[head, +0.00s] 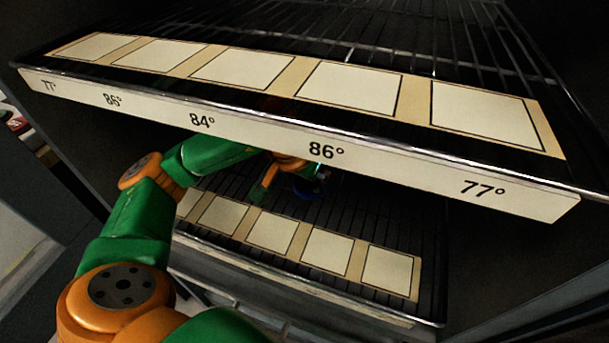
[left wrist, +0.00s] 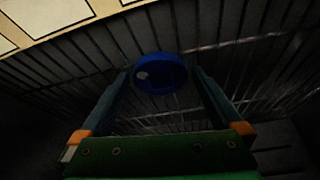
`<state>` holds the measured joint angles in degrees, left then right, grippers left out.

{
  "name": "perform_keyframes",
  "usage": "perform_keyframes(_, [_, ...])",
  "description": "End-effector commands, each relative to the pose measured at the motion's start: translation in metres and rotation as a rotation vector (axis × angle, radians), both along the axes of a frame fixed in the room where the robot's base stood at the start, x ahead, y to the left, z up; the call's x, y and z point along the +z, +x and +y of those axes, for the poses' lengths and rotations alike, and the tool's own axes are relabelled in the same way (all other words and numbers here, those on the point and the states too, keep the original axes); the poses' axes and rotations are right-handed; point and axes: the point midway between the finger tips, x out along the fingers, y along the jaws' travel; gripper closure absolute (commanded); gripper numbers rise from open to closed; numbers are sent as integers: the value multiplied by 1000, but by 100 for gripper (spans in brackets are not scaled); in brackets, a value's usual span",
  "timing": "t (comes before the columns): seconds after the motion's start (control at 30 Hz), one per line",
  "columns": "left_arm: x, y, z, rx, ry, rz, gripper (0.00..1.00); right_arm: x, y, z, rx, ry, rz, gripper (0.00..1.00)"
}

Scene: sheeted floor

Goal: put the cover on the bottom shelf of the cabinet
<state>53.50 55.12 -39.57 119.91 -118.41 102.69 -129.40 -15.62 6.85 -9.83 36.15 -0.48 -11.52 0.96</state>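The cover (left wrist: 160,74) is a round blue piece. In the left wrist view it lies in front of the wire bars, between my two fingertips, with a narrow gap on each side. In the head view a bit of the blue cover (head: 309,188) shows under the upper shelf, partly dark. My left gripper (head: 290,185) reaches in below the upper shelf, over the lower shelf; its fingers (left wrist: 163,72) are spread apart. The lower wire shelf (head: 372,220) of the cabinet is the lowest one I see. Whether the cover rests on it is hard to tell. My right gripper is not in view.
The upper shelf's front strip (head: 326,151), with temperature labels, crosses above my left arm and hides part of it. A strip with pale squares (head: 327,248) lines the lower shelf's front. The dark cabinet wall (head: 500,255) stands at right. Most lower bars look bare.

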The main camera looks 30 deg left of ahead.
Motion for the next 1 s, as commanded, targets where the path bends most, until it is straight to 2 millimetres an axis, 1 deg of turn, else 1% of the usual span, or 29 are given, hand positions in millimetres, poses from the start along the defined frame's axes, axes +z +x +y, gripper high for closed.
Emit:
perform_keyframes(0.07, [6,-1,0,0,0,-1,0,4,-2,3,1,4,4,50])
perform_keyframes(0.13, [16,-4,0,0,0,-4,0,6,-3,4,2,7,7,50])
perform_keyframes(0.17, [23,-6,0,-1,0,-4,0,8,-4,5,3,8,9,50])
perform_keyframes(0.2, [33,-10,0,-1,2,-6,0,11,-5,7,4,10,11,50])
perform_keyframes(0.27, [29,-27,-1,-3,4,-3,0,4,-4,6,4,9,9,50])
perform_keyframes(0.4, [27,-72,-4,-2,8,-3,0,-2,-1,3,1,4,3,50])
perform_keyframes(0.43, [22,-75,-5,-1,1,-8,0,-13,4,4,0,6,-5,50])
perform_keyframes(0.5, [19,-81,-7,0,-6,-9,0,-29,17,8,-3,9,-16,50])
perform_keyframes(0.63, [18,-99,-7,2,0,-12,0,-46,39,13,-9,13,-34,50])
perform_keyframes(0.67, [19,-103,-7,1,3,-12,0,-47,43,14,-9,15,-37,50])
perform_keyframes(0.7, [24,-107,-7,2,2,-12,0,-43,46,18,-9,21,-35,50])
perform_keyframes(0.8, [26,-117,-8,-1,2,-10,0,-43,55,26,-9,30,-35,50])
perform_keyframes(1.0, [28,-130,-9,2,2,-3,0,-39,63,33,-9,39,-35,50])
